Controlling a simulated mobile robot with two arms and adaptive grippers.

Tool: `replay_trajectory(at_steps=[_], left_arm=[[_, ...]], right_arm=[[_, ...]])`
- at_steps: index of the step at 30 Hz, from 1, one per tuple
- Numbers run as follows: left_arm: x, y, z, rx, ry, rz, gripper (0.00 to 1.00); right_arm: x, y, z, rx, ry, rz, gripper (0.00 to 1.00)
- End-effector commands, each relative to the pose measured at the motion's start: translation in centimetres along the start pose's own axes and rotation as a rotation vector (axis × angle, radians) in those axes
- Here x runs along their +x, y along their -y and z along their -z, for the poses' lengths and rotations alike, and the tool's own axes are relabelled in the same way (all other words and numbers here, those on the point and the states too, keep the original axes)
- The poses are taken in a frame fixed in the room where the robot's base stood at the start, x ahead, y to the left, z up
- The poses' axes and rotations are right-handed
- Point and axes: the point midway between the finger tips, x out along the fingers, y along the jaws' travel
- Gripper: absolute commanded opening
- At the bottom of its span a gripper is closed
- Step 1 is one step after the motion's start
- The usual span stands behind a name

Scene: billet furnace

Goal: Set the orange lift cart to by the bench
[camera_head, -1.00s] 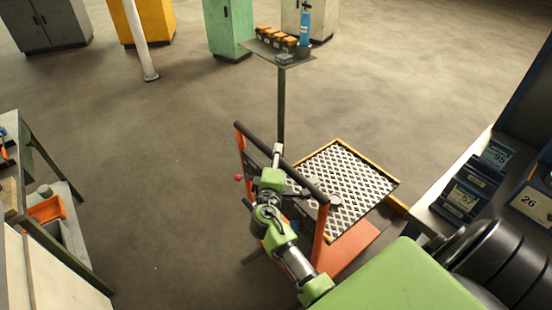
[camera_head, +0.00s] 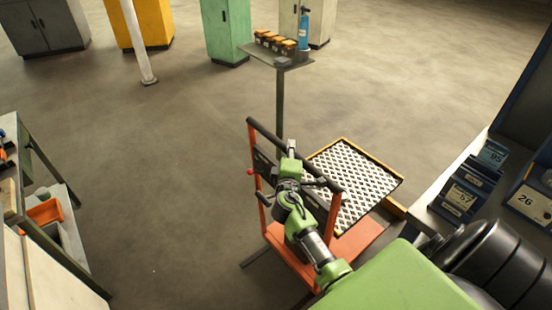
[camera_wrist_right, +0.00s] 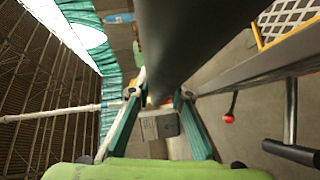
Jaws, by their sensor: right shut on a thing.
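The orange lift cart (camera_head: 275,228) stands upright on the floor in the middle of the head view, with a black push bar (camera_head: 322,174), orange uprights and an orange base. My right gripper (camera_head: 291,152) is shut on the black push bar. In the right wrist view the dark bar (camera_wrist_right: 185,45) runs between the two fingers (camera_wrist_right: 160,105). My right arm hides part of the cart. A bench (camera_head: 35,170) is at the left edge, and a counter (camera_head: 430,215) with blue bins is at the right. My left gripper is out of view.
Cabinets (camera_head: 228,30) and a white post (camera_head: 140,45) are at the back. Floor between left bench and cart is clear.

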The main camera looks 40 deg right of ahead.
Motion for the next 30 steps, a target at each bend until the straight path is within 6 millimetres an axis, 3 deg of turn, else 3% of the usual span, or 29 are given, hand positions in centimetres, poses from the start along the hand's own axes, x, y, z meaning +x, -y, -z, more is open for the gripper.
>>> replay_trajectory(at_steps=[1,15,24,30], left_arm=[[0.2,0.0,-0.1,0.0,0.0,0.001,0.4],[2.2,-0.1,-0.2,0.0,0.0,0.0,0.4],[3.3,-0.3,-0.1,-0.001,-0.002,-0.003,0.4],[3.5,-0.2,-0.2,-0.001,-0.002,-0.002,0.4]], right_arm=[[1.9,-2.0,-2.4,-0.005,0.027,-0.031,0.0],[10.2,-4.2,-11.0,-0.005,0.021,-0.025,0.0],[13.4,-4.4,-14.0,-0.004,0.009,-0.012,0.0],[14.4,-4.8,-15.1,-0.004,0.01,-0.012,0.0]])
